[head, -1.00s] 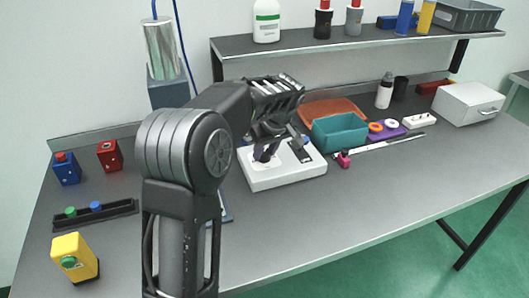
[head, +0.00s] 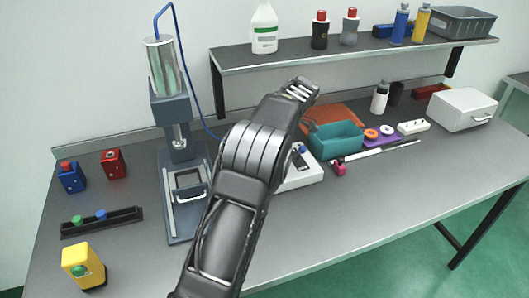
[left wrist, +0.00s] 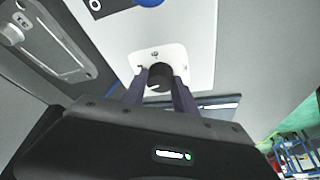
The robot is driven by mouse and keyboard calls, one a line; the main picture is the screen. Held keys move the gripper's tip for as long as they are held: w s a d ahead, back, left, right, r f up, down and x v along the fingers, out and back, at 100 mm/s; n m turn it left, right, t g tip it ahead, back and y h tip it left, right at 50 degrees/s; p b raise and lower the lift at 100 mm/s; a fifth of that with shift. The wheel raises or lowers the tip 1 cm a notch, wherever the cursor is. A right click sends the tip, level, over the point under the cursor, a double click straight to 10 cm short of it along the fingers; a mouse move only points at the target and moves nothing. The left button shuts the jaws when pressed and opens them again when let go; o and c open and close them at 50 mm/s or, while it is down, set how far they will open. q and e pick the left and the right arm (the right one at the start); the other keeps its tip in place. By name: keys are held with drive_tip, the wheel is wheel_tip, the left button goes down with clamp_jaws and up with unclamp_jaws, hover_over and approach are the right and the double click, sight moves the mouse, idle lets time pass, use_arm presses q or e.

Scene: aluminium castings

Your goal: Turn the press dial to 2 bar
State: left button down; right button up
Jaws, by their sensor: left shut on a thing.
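The white control box (head: 303,178) stands on the bench, partly hidden behind my left arm in the head view. Its dark display (head: 301,156) and blue button show at its upper part. In the left wrist view, the black round dial (left wrist: 159,77) sits on a white plate (left wrist: 176,54) on the box face. My left gripper (left wrist: 161,71) has its two fingers on either side of the dial, shut on it. In the head view, my arm hides the dial and the gripper. The dial's marks are too small to read. My right gripper is in neither view.
The press (head: 175,205) stands left of my arm, with a blue hose rising from it. A teal bin (head: 335,141), an orange tray (head: 336,113) and a pink item (head: 339,169) lie right of the box. A shelf (head: 350,51) hangs behind. The front right bench is clear.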

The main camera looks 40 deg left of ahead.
use_arm(q)
drive_tip(key=shift+w+r+n+g+p, duration=0.1)
drive_tip(key=shift+r+n+g+p, duration=0.2)
drive_tip(key=shift+n+p, duration=0.45)
drive_tip(key=shift+f+n+h+p, duration=0.3)
drive_tip(key=shift+n+p, duration=0.25)
drive_tip(key=shift+p, duration=0.2)
drive_tip(key=c, duration=1)
unclamp_jaws()
